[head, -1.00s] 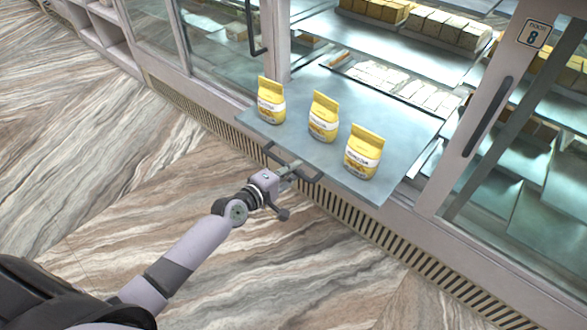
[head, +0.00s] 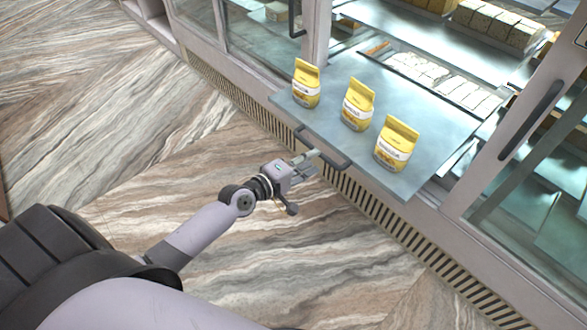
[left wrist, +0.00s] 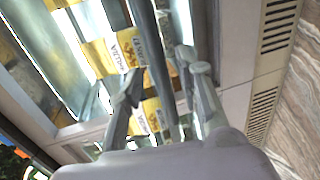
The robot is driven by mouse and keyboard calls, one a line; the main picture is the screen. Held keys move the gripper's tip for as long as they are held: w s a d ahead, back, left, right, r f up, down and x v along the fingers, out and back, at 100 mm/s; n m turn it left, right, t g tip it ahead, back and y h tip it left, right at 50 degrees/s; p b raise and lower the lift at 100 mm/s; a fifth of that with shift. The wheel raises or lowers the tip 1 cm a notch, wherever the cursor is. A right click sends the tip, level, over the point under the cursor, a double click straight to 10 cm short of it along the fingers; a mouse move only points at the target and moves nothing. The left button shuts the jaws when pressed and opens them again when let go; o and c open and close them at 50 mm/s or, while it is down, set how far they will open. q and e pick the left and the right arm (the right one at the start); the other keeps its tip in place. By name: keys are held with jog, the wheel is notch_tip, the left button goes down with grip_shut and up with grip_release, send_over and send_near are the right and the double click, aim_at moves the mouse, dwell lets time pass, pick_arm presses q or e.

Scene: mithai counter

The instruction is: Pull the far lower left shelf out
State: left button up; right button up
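The far lower left shelf (head: 350,95) is a pale blue-grey panel that sticks out of the cabinet front over the floor. Three upright yellow bags stand on it: a left one (head: 306,84), a middle one (head: 358,104) and a right one (head: 397,144). A dark bar handle (head: 336,157) is on its front edge. My left gripper (head: 312,162) is at the handle. In the left wrist view, its two fingers (left wrist: 163,98) are spread apart, with the dark handle bar (left wrist: 152,62) showing between them. Contact with the bar cannot be told. My right gripper is out of view.
A slotted vent strip (head: 375,212) runs along the cabinet base under the shelf. A glass door with a dark handle (head: 531,118) stands to the right. Upper shelves hold pale blocks (head: 487,22). The marble-patterned floor (head: 120,130) in front is clear.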

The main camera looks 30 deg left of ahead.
pick_arm(q)
jog(key=v, duration=0.7)
dwell(0.3)
